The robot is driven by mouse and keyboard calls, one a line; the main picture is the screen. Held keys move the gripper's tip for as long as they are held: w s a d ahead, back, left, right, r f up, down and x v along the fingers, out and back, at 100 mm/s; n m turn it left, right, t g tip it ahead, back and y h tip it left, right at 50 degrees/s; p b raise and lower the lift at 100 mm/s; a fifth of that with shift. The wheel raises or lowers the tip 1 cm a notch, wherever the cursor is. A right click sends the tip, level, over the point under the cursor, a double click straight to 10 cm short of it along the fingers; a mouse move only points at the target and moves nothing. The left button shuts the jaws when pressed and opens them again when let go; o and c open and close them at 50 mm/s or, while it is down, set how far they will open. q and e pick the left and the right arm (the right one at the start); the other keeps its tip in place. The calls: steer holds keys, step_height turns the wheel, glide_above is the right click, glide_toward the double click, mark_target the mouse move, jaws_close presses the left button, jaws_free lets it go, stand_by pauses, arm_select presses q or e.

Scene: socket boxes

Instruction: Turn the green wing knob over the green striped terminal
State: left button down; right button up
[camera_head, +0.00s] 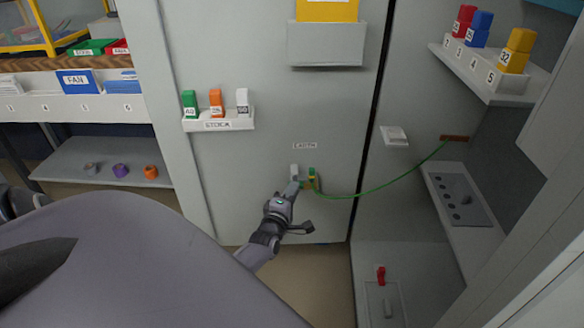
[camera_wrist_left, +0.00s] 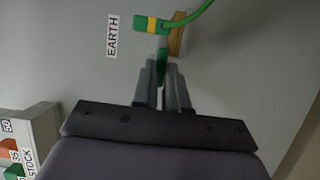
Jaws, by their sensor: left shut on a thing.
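The green terminal with a yellow stripe (camera_head: 312,174) is on the grey door panel below the EARTH label (camera_head: 305,146). A green wire runs from it to the right. It also shows at the top of the left wrist view (camera_wrist_left: 152,25). My left gripper (camera_head: 297,183) reaches in from below and sits just left of the terminal. In the left wrist view its fingers (camera_wrist_left: 161,85) are shut on a narrow green piece, apparently the green wing knob (camera_wrist_left: 162,66). The fingers hide most of the knob, so its angle is unclear.
The green wire (camera_head: 395,180) crosses to a brown block (camera_head: 454,138) on the cabinet's right wall. A STOCK shelf (camera_head: 218,122) with green, orange and white blocks is left of the terminal. The panel around my gripper is mostly clear.

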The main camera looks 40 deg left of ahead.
arm_select(q)
steer(key=c, duration=1.4)
jaws_free()
steer(key=shift+c, duration=0.2)
steer(key=p+v, duration=0.2)
steer(key=v, duration=0.5)
arm_select(e)
steer(key=shift+s+d+f+m+h, duration=0.15)
steer(key=shift+s+d+f+h, duration=0.1)
steer(key=shift+d, duration=0.25)
steer(key=shift+s+d+f+m+h, duration=0.15)
steer(key=shift+s+d, duration=0.05)
steer(key=shift+d, duration=0.25)
arm_select(q)
steer(key=shift+s, duration=0.1)
arm_select(e)
steer(key=shift+a, duration=0.15)
arm_select(q)
steer(key=shift+d, duration=0.1)
arm_select(e)
steer(key=shift+r, duration=0.1)
